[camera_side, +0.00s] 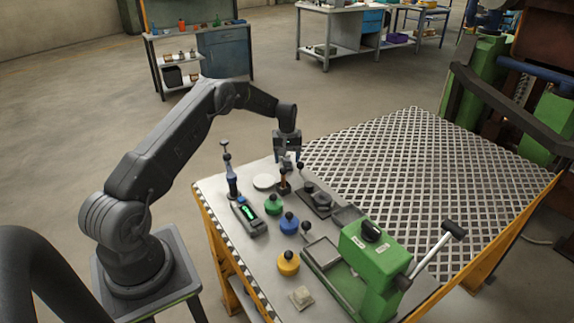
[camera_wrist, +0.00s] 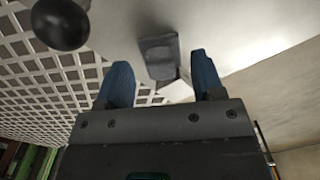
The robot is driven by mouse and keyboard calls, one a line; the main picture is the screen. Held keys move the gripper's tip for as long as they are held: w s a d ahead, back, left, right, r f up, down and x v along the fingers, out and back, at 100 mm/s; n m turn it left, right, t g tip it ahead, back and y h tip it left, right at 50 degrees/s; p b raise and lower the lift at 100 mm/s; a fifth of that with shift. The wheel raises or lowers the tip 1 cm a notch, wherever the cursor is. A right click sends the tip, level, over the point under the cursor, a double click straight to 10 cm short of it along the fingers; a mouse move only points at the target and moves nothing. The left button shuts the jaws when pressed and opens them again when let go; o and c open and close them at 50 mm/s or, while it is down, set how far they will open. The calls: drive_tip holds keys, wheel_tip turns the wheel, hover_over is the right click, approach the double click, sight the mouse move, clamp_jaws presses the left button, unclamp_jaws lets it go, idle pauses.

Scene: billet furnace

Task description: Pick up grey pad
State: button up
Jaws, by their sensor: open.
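My gripper (camera_side: 288,155) points down over the far end of the metal worktable. In the wrist view, its two blue fingers (camera_wrist: 161,60) stand apart with nothing held between them. A grey rectangular pad (camera_wrist: 160,50) lies on the pale tabletop, seen beyond and between the fingertips. A small pale patch shows just below it. In the side view, this spot is mostly hidden by my gripper and a knobbed lever, so I cannot make the pad out clearly there.
A black ball knob (camera_wrist: 60,22) is close to my left finger in the wrist view. A white disc (camera_side: 265,181), green knob (camera_side: 273,204), blue knob (camera_side: 289,223), yellow knob (camera_side: 288,263) and green lever press (camera_side: 372,260) share the table. A metal grating (camera_side: 420,180) adjoins it.

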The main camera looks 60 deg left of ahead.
wheel_tip(320, 180, down, 2)
drive_tip(key=c, duration=1)
